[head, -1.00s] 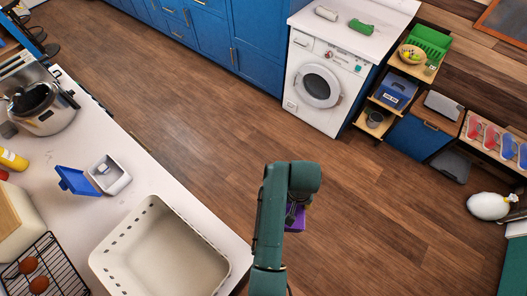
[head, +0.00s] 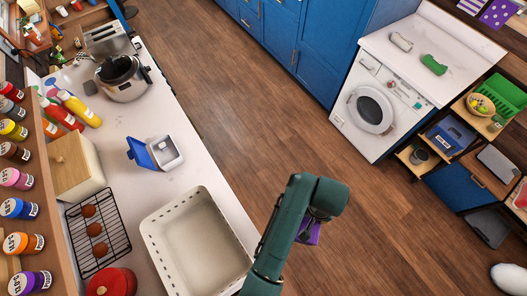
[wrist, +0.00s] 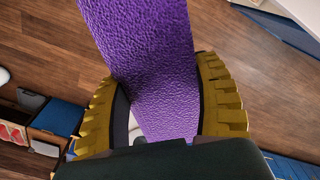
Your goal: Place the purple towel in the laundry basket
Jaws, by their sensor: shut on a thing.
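My gripper (wrist: 160,115) is shut on the purple towel (wrist: 145,50), which runs between its two yellow-ribbed fingers and fills the middle of the wrist view. In the head view only a small piece of the towel (head: 313,233) shows below my green arm, which hides most of the gripper. The towel is held over the wooden floor, to the right of the counter. The laundry basket is probably the empty cream bin with slotted walls (head: 152,243) on the white counter, left of my arm.
The white counter (head: 155,105) also bears a blue-lidded box (head: 157,153), a steel cooker (head: 120,80), a wire rack (head: 97,240) and a red pot (head: 112,283). A washing machine (head: 370,108) stands at the right. The floor between is clear.

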